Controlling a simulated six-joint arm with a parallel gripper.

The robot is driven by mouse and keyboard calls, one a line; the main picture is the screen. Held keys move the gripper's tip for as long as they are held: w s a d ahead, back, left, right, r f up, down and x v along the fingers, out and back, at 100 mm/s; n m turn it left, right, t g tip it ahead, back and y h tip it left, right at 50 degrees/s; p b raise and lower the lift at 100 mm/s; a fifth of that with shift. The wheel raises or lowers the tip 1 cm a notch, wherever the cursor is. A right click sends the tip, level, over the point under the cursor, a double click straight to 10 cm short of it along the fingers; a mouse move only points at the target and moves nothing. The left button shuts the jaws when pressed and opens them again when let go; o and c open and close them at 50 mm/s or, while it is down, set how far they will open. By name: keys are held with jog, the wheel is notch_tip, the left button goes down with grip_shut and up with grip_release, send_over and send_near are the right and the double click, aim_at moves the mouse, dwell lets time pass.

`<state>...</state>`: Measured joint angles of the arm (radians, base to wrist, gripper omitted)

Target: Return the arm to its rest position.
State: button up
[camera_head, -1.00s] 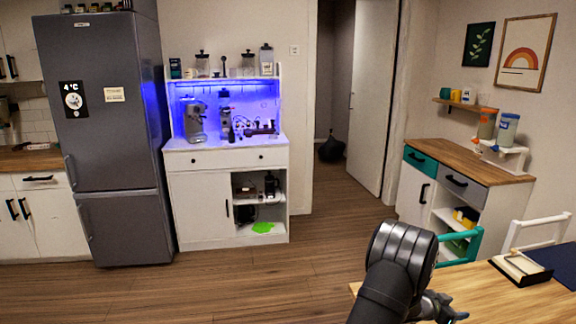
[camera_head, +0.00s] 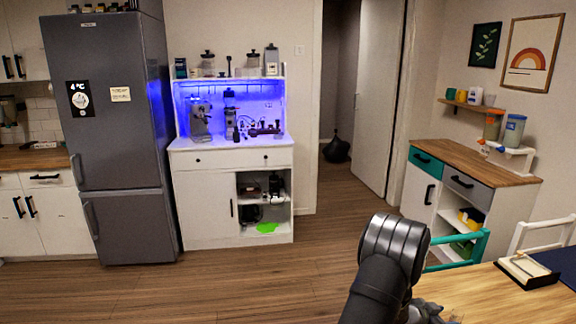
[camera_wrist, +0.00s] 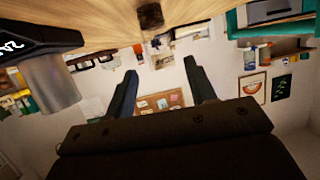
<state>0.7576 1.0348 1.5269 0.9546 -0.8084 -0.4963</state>
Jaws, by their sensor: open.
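My gripper (camera_wrist: 160,88) shows in the wrist view with its two dark fingers spread apart and nothing between them. Beyond the fingers I see a pinboard with notes (camera_wrist: 160,102) on a pale wall, and the room looks upside down. In the head view my dark arm rises at the bottom right, in front of the wooden table (camera_head: 490,295). The gripper end is mostly hidden behind the arm there.
The espresso cabinet (camera_head: 205,159) with a blue-lit niche stands at the back beside a grey fridge (camera_head: 115,130). A teal chair (camera_head: 483,240) and a white chair (camera_head: 520,236) stand at the table. The floor (camera_head: 240,285) before the cabinet is clear.

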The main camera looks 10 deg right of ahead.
aim_at(453, 318)
jog(key=w+v, duration=0.1)
jog(key=v, duration=0.4)
jog(key=x, duration=0.7)
jog(key=s+x, duration=0.1)
jog(key=x, duration=0.3)
jog(key=shift+d+f, duration=0.1)
jog(key=shift+f, duration=0.25)
notch_tip(453, 318, up, 10)
jog(key=w+a+f+n+t+y, duration=0.1)
jog(key=w+a+n+t, duration=0.3)
jog(key=a, duration=0.6)
jog(key=w+a+n+t+y, duration=0.1)
jog(key=w+a+t+y, duration=0.1)
jog(key=w+a, duration=0.65)
jog(key=w+a+f+n+t+y, duration=0.1)
jog(key=w+a+n+t, duration=0.15)
jog(key=a, duration=0.95)
jog(key=s+a+f+n+t+y, duration=0.1)
jog(key=a+n+y, duration=0.3)
jog(key=a, duration=1)
jog(key=s+a+f+n+t+y, duration=0.1)
jog(key=a+n+y, duration=0.3)
jog(key=a, duration=1.1)
jog(key=shift+s+a+t+y, duration=0.3)
jog(key=shift+s+t+y, duration=0.25)
jog(key=shift+t, duration=0.2)
